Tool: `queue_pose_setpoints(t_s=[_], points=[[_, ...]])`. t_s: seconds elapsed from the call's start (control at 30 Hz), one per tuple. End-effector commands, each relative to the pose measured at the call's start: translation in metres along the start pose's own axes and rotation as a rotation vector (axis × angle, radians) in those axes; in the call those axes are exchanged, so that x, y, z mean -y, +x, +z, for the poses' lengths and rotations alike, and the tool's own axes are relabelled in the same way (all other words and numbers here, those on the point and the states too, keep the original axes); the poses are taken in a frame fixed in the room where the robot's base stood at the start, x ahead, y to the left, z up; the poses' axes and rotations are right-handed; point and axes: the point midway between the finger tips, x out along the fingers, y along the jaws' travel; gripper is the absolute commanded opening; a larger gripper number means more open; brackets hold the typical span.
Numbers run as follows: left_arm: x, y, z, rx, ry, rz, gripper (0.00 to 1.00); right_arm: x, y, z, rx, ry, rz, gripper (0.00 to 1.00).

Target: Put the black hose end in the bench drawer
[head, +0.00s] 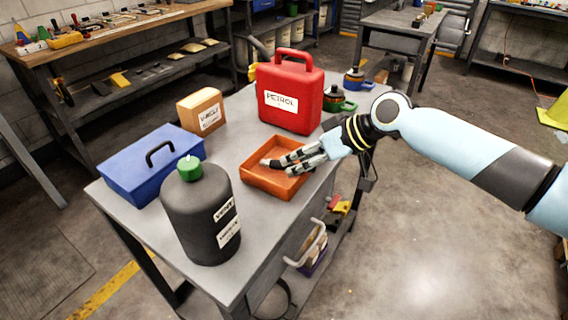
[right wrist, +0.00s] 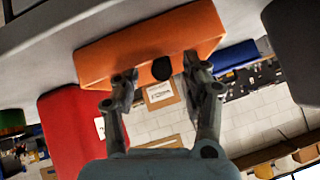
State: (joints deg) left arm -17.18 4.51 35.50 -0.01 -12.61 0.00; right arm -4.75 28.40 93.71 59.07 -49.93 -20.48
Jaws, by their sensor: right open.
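A shallow orange tray (head: 252,181) sits on the grey bench top. My right gripper (head: 277,168) is open, with its fingers reaching over the tray's right side. In the right wrist view, a small black rounded piece (right wrist: 162,68), possibly the hose end, shows between the two fingertips against the orange tray (right wrist: 140,40). A gap shows between it and both fingers. In the head view the fingers hide it or it is too small to tell. My left gripper is not in view.
On the bench stand a red petrol can (head: 290,92), a tan box (head: 200,110), a blue toolbox (head: 150,165) and a dark bottle with a green cap (head: 205,215).

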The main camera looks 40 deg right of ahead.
Motion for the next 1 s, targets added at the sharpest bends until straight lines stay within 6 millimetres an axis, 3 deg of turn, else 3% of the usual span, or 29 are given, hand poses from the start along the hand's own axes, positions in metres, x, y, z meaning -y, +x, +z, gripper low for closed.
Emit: queue_pose_setpoints(t_s=[0.2, 0.47, 0.83, 1.0], points=[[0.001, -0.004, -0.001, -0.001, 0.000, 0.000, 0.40, 0.002, 0.030, 0.000, -0.002, 0.003, -0.001, 0.46], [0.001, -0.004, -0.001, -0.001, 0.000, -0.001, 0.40, 0.002, 0.033, 0.001, 0.000, 0.000, 0.000, 0.46], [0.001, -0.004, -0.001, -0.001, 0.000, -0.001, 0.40, 0.002, 0.033, 0.001, 0.000, 0.001, 0.000, 0.00], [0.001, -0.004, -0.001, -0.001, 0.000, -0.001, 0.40, 0.002, 0.033, 0.001, -0.001, 0.001, 0.000, 0.00]])
